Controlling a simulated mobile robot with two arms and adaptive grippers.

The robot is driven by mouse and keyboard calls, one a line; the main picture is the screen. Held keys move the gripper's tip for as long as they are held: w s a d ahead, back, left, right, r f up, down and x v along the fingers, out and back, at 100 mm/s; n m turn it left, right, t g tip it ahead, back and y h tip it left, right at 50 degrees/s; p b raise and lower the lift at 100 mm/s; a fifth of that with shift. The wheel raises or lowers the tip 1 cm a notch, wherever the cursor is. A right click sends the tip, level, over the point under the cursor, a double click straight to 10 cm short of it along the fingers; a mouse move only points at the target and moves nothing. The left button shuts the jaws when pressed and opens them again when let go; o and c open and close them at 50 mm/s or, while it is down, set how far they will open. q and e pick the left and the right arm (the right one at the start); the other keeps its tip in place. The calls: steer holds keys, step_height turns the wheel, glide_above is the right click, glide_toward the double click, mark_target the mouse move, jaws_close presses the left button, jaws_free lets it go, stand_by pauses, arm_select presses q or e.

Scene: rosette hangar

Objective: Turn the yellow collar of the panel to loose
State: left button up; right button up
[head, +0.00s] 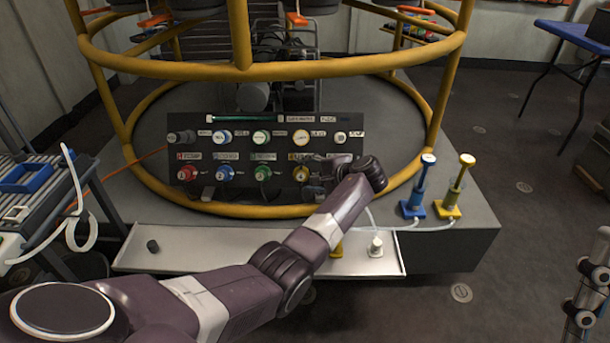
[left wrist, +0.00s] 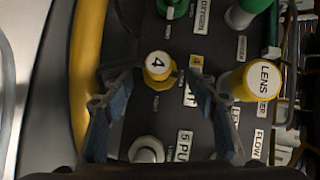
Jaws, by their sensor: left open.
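The dark panel (head: 225,152) stands inside the yellow ring frame and carries two rows of coloured knobs. The yellow collar with a white cap marked 4 (left wrist: 158,66) is in the lower row; in the head view it shows (head: 300,173) just left of my left gripper (head: 316,182). In the left wrist view, my left gripper (left wrist: 162,82) is open, one finger on each side of the yellow collar. I cannot tell whether the fingers touch it. The collar's setting is not readable.
A yellow knob marked LENS (left wrist: 254,80), a green knob (left wrist: 171,8) and a white knob (left wrist: 147,149) sit close around the fingers. A white tray (head: 200,262) lies before the panel. Blue (head: 418,185) and yellow (head: 457,187) plungers stand at the right.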

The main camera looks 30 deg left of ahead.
arm_select(q)
steer(key=v, duration=1)
